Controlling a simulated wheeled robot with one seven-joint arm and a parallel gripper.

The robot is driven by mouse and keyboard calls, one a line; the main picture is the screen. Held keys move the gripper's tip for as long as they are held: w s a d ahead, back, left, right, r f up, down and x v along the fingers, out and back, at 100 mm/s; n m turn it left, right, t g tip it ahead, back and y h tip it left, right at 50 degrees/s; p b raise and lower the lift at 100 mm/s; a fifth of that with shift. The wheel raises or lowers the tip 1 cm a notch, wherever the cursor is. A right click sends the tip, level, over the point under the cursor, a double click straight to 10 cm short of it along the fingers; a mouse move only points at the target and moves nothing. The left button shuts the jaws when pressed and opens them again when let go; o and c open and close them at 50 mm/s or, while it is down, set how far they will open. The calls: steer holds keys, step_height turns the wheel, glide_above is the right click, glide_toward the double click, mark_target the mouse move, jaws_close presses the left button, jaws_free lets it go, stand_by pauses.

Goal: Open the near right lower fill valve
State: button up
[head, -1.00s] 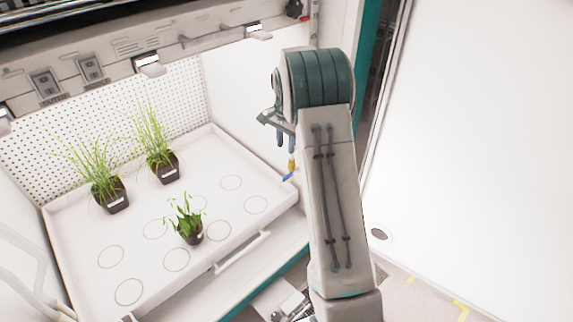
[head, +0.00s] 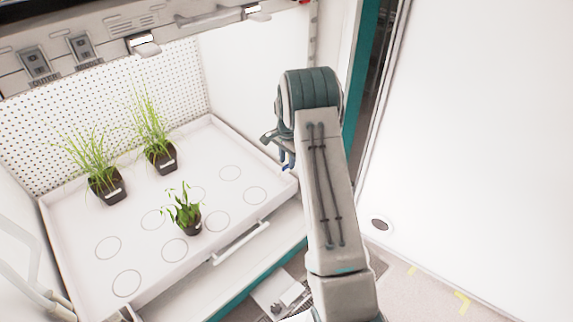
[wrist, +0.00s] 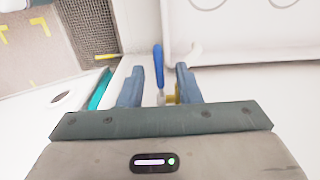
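The fill valve's blue lever handle (wrist: 158,65) shows in the wrist view, pointing away from my gripper. Part of its brass body (wrist: 171,97) shows beside the right finger. My gripper (wrist: 158,82) is open, with one blue-grey finger on each side of the valve. The right finger is closer to it, and I cannot tell whether they touch. In the head view my gripper (head: 287,160) is beside the right front corner of the white tray (head: 283,190), partly behind my arm. The valve cannot be made out clearly there.
The tray holds three potted plants, the nearest a small leafy one (head: 185,214). A white drawer handle (head: 240,243) runs along the tray's front. A white wall panel (head: 465,150) stands on the right. A floor grating (wrist: 90,25) shows in the wrist view.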

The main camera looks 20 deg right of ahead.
steer(key=shift+f, duration=0.55)
jaws_close()
